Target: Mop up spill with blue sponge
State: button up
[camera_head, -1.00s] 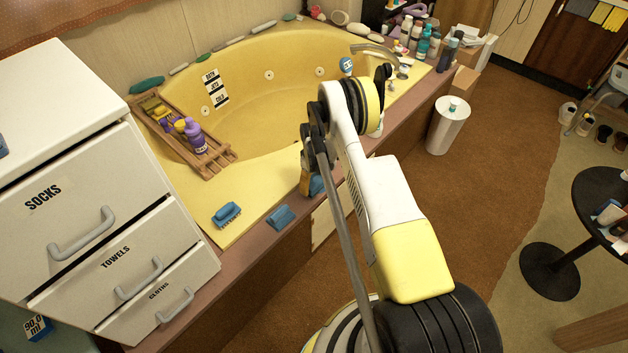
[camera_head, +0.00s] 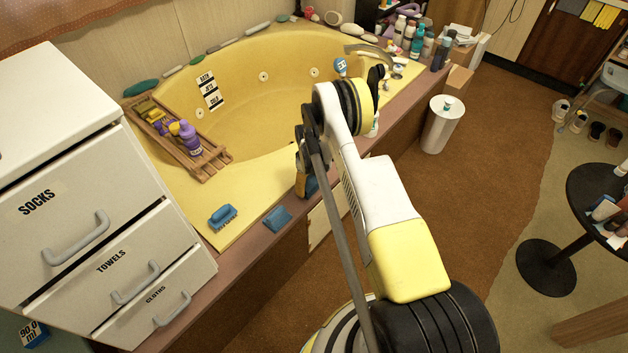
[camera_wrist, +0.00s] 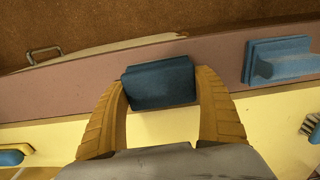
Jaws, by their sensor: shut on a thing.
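My gripper (camera_wrist: 160,95) has its two yellow fingers shut on a dark blue sponge (camera_wrist: 160,82) in the wrist view. The sponge is over the brown rim of the tub, near the yellow ledge. In the head view the gripper is mostly hidden behind my arm, and a bit of the blue sponge (camera_head: 312,187) shows below it. I cannot tell whether the sponge touches the surface. No spill can be made out in either view.
A blue handled tool (camera_head: 278,218) lies on the brown rim, and a blue brush (camera_head: 223,215) lies on the yellow ledge (camera_head: 262,190). White drawers (camera_head: 90,190) stand at the left.

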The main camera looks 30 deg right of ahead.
aim_at(317, 177)
jog(key=shift+w+d, duration=0.3)
jog(key=shift+d, duration=0.4)
jog(key=shift+w+d, duration=0.25)
jog(key=shift+d, duration=0.5)
jog(key=shift+w+d, duration=0.3)
jog(key=shift+d, duration=0.4)
jog(key=shift+s+a, duration=0.3)
jog(key=shift+a, duration=0.55)
jog(key=shift+s+a+r, duration=0.15)
jog(key=shift+a+r, duration=0.05)
jog(key=shift+r, duration=0.1)
jog(key=shift+r+p, duration=1.15)
jog(key=shift+r, duration=1.9)
